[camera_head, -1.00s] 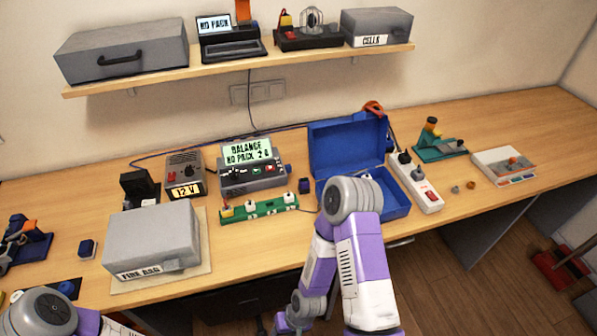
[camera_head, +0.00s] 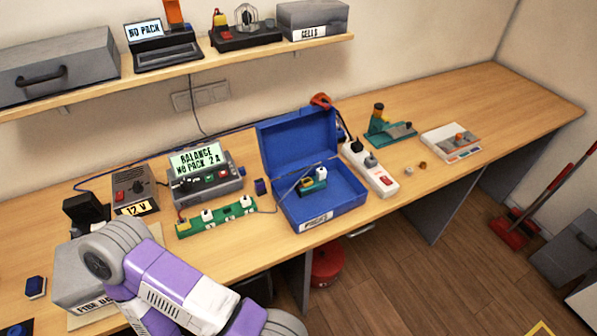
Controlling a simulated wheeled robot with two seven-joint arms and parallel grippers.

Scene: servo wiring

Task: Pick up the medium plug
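I cannot tell for sure which piece is the medium plug. A green strip (camera_head: 218,218) near the table's front carries several small white and yellow plug-like parts. A green block (camera_head: 313,184) with a white part on top sits inside the open blue case (camera_head: 345,190). A pale tray (camera_head: 453,142) at the right holds small orange-brown pieces. Two small brown pieces (camera_head: 422,165) lie loose on the table left of it. One of my purple and white arms crosses the lower left, in front of the grey fire bag box (camera_head: 80,285). Neither gripper is visible.
A white power strip (camera_head: 368,168) stands right of the blue case, with a green fixture (camera_head: 388,128) behind it. A balance charger (camera_head: 207,178) and a 12 V supply (camera_head: 135,187) stand at the left. The right part of the table (camera_head: 510,98) is clear.

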